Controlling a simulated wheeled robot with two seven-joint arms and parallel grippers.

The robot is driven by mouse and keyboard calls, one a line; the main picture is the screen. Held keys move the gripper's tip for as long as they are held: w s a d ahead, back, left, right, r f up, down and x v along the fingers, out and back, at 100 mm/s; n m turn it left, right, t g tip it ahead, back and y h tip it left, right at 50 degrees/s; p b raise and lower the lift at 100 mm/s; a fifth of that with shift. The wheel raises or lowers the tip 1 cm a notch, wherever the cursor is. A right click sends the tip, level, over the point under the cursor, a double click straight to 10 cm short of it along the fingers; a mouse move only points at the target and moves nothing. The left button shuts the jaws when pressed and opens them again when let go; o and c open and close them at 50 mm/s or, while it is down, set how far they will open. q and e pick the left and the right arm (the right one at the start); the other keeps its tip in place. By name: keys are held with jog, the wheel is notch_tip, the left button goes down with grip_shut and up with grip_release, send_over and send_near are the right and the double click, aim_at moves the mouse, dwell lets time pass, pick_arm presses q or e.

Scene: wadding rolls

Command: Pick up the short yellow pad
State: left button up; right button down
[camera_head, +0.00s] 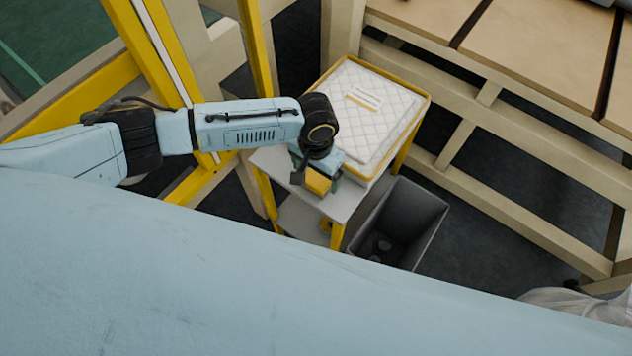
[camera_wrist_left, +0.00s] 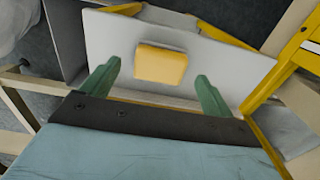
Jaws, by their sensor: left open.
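The short yellow pad (camera_head: 318,183) lies on the grey top of a small yellow-legged stand (camera_head: 346,204), near its front corner. In the left wrist view the pad (camera_wrist_left: 160,65) shows whole, as a rounded yellow block on the grey top (camera_wrist_left: 225,62). My left gripper (camera_head: 322,172) is above the pad and partly hides it in the head view. Its two green fingers (camera_wrist_left: 155,82) are spread wide, with the pad between and beyond them. I cannot tell the exact height gap. My right gripper is not in view.
A yellow-rimmed tray (camera_head: 424,96) with a white quilted pad (camera_head: 365,110) takes up the back of the stand. A dark grey bin (camera_head: 415,225) stands just right of it. Yellow posts (camera_head: 258,50) and beige wooden frames (camera_head: 500,190) stand close around.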

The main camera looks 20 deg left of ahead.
aim_at(316, 179)
pick_arm(q)
notch_tip(316, 179, down, 2)
jog(key=shift+f, duration=0.1)
jog(key=c, duration=1.1)
notch_tip(316, 179, up, 10)
jog(key=shift+r+p, duration=0.15)
jog(key=shift+p, duration=0.85)
